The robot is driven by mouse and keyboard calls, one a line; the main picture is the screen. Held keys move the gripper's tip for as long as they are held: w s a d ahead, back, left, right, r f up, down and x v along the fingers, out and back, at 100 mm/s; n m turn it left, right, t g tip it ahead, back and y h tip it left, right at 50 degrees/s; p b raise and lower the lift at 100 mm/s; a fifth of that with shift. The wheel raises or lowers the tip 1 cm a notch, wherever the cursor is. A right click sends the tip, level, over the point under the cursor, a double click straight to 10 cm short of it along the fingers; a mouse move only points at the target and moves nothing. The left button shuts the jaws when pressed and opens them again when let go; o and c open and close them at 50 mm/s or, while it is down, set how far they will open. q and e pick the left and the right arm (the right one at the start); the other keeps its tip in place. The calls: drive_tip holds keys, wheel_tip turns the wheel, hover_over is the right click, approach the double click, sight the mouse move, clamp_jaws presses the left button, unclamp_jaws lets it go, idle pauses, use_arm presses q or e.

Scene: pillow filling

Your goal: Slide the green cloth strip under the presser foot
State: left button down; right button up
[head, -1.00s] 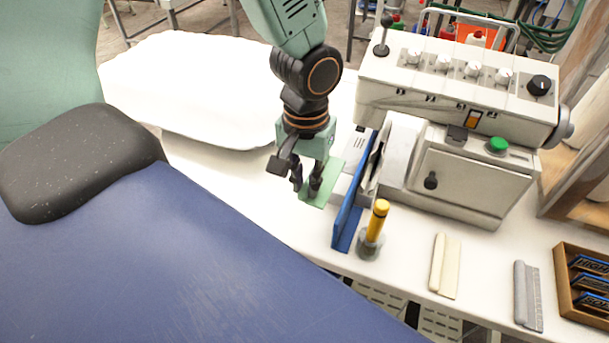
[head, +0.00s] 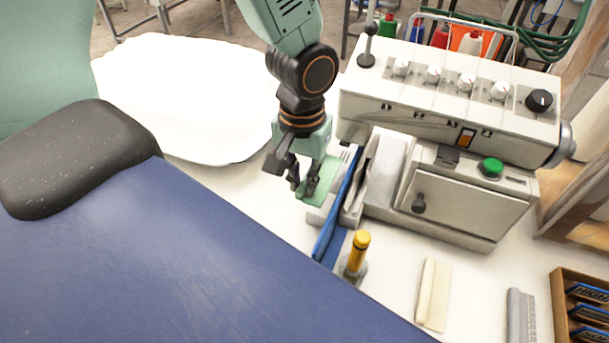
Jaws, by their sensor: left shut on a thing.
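The green cloth strip (head: 318,190) is a small flat piece at the left side of the sewing machine (head: 448,135). My left gripper (head: 303,186) comes down from above and is shut on the strip, with its dark fingers hiding part of it. The strip's right edge is close to the blue guard plate (head: 328,245) and the machine's work area. The presser foot is not clearly visible; the guard plate and the machine's pale cover hide that spot. My right gripper is not in view.
A white pillow (head: 185,95) lies at the left of the white table. A yellow-topped post (head: 357,252) stands in front of the machine. A cream block (head: 433,293), a grey block (head: 520,316) and a wooden tray (head: 562,300) are at the right.

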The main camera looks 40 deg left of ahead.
sight(320, 175)
use_arm(q)
drive_tip(key=shift+s+d+f+b, duration=0.2)
drive_tip(key=shift+s+f+b, duration=0.15)
drive_tip(key=shift+b, duration=0.1)
drive_tip(key=shift+s+d+f+b, duration=0.1)
drive_tip(key=shift+f+b, duration=0.2)
drive_tip(key=shift+b, duration=0.1)
drive_tip(key=shift+f+b, duration=0.4)
drive_tip(key=shift+w+f+b, duration=0.3)
drive_tip(key=shift+f+b, duration=0.4)
drive_tip(key=shift+f, duration=0.15)
drive_tip(key=shift+w+a+f, duration=0.15)
drive_tip(key=shift+w+a, duration=0.05)
drive_tip(key=shift+a, duration=0.1)
drive_tip(key=shift+w, duration=0.6)
drive_tip(key=shift+w+a, duration=0.1)
drive_tip(key=shift+w, duration=0.45)
drive_tip(key=shift+w+a+f+b, duration=0.15)
drive_tip(key=shift+w+a+b, duration=0.1)
drive_tip(key=shift+w, duration=0.4)
drive_tip(key=shift+w+a+f+b, duration=0.1)
drive_tip(key=shift+w+a+b, duration=0.1)
drive_tip(key=shift+w, duration=0.4)
drive_tip(key=shift+w+f, duration=0.1)
drive_tip(key=shift+w, duration=0.25)
drive_tip(key=shift+w+b, duration=0.3)
drive_tip(key=shift+f, duration=0.2)
drive_tip(key=shift+w+a+f, duration=0.1)
drive_tip(key=shift+a+f, duration=0.05)
drive_tip(key=shift+f, duration=0.05)
